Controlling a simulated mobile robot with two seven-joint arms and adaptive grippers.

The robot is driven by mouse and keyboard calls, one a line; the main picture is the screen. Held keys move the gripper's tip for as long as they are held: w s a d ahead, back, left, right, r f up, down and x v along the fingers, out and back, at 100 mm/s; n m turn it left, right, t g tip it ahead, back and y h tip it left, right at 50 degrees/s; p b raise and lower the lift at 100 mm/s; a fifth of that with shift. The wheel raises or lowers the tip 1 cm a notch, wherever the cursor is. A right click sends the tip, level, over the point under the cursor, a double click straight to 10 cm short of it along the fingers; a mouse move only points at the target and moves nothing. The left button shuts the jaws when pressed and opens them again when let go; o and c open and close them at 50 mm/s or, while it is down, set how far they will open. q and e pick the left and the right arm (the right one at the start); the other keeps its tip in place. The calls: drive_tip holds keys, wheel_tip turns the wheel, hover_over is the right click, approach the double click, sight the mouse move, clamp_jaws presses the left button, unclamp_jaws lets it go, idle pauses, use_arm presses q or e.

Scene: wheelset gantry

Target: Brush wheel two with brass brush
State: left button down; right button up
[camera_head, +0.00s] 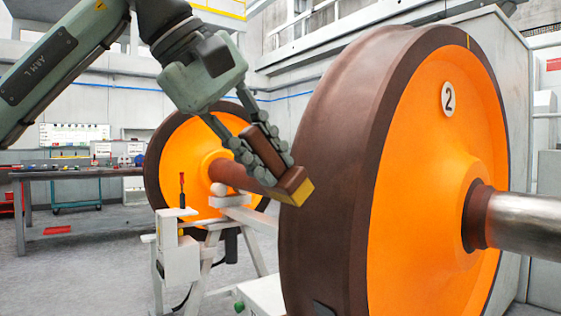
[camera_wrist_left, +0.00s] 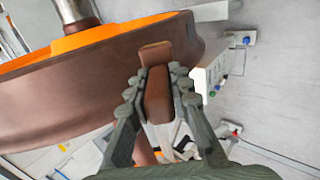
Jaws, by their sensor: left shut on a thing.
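Wheel two (camera_head: 435,160) is the large orange wheel with a brown rim and a round "2" label, at the right of the head view. Its brown tread (camera_wrist_left: 80,95) fills the left of the left wrist view. My left gripper (camera_head: 264,153) is shut on the brown handle of the brass brush (camera_head: 292,186). The brush's yellow bristle end is down and right, at the left edge of the tread; I cannot tell if it touches. The brush (camera_wrist_left: 157,90) also shows between the fingers in the left wrist view. My right gripper is not in view.
A second orange wheel (camera_head: 190,150) stands behind, with a brown axle. A workbench (camera_head: 80,172) stands at the far left. Open grey floor lies at the lower left.

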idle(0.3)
use_arm(q)
drive_tip(key=shift+s+a+r, duration=0.2)
drive_tip(key=shift+s+a, duration=0.25)
drive_tip(key=shift+a, duration=0.15)
drive_tip(key=shift+s+a+r, duration=0.2)
drive_tip(key=shift+s+a, duration=0.2)
drive_tip(key=shift+a, duration=0.2)
